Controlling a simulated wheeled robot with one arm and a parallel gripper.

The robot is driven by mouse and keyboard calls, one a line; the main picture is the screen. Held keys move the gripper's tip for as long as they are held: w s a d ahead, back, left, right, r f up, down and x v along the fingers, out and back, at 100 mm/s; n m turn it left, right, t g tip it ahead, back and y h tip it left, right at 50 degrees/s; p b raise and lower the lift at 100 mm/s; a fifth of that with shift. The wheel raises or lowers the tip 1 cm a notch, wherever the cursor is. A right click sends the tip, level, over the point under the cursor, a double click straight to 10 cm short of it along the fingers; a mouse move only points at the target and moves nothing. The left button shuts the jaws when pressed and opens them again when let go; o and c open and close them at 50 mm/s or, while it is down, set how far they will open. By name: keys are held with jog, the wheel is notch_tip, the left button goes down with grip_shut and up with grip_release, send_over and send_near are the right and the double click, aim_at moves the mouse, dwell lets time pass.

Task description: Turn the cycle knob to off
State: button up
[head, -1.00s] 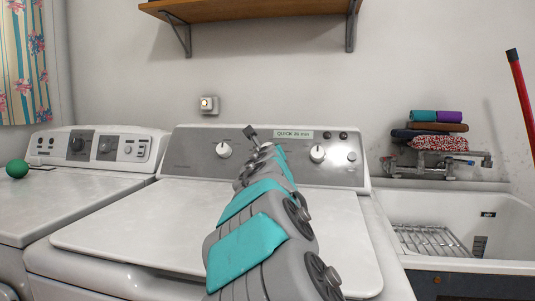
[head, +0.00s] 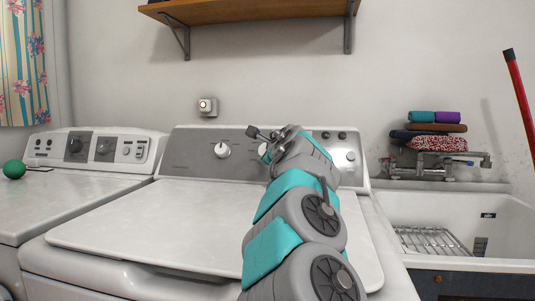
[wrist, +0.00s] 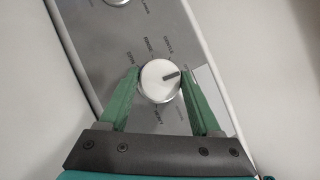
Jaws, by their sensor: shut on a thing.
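My gripper (wrist: 158,84) is shut on this knob, one green finger on each side. In the head view my arm reaches over the lid to the panel, and the fingers are mostly hidden; part of a white knob (head: 263,150) shows beside the wrist. Another knob (head: 222,150) is to its left.
The washer lid (head: 150,225) is clear under my arm. A second machine (head: 75,190) with a green ball (head: 14,169) stands left. A sink (head: 510,220) with a rack is at right. A wooden shelf (head: 250,10) hangs above.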

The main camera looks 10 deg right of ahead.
jog(key=shift+a+r+n, duration=0.1)
jog(key=shift+n, duration=0.3)
jog(key=o, duration=1.4)
jog(key=shift+s, duration=0.1)
jog(key=shift+s, duration=0.25)
jog(key=s, duration=0.2)
jog(key=s+r+b, duration=0.1)
jog(key=s, duration=0.1)
jog(key=s+b, duration=0.1)
jog(key=s, duration=0.2)
jog(key=shift+d+r, duration=0.2)
jog(key=shift+d, duration=0.15)
